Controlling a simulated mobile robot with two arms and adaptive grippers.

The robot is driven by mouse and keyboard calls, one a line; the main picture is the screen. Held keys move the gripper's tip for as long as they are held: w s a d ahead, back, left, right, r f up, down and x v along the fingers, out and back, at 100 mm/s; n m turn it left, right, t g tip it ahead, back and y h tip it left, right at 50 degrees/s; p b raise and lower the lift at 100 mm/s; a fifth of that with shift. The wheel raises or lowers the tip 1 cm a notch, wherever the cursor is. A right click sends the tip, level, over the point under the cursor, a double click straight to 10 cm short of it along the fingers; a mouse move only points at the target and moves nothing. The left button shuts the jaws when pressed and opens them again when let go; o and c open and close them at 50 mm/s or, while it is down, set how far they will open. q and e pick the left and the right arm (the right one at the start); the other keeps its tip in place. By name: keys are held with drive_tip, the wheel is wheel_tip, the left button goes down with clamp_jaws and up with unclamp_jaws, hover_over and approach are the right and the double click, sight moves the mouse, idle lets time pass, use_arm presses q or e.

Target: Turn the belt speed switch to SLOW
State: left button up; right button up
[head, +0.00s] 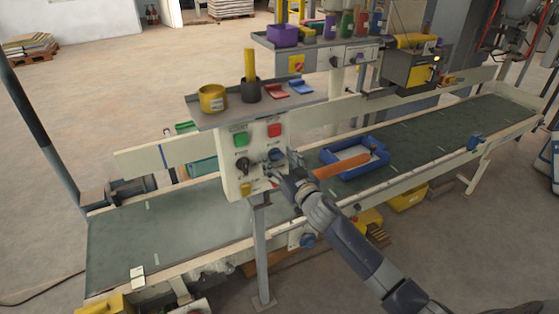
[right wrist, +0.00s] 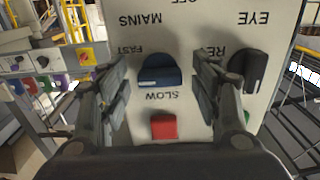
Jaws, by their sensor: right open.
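The belt speed switch is a blue knob (head: 277,155) on the pale control panel (head: 232,182). In the right wrist view, which is upside down, the knob (right wrist: 160,72) sits between the FAST and SLOW labels; I cannot tell clearly which one it points to. My right gripper (head: 281,170) is at the panel front. In the right wrist view, the right gripper (right wrist: 163,70) is open, with a finger on each side of the knob and visible gaps between. My left gripper is out of view.
A black knob (right wrist: 250,68) is close beside one finger. A red button (head: 274,130), green button (head: 240,138) and yellow control (head: 246,188) share the panel. A shelf (head: 220,117) with pots is above.

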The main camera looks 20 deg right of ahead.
drive_tip(key=c, duration=1.1)
drive_tip(key=shift+o, duration=0.2)
drive_tip(key=shift+n, duration=0.3)
drive_tip(key=n, duration=1.2)
drive_tip(key=shift+r+n, duration=0.1)
drive_tip(key=shift+n, duration=0.2)
drive_tip(key=n, duration=0.4)
drive_tip(key=shift+n, duration=0.3)
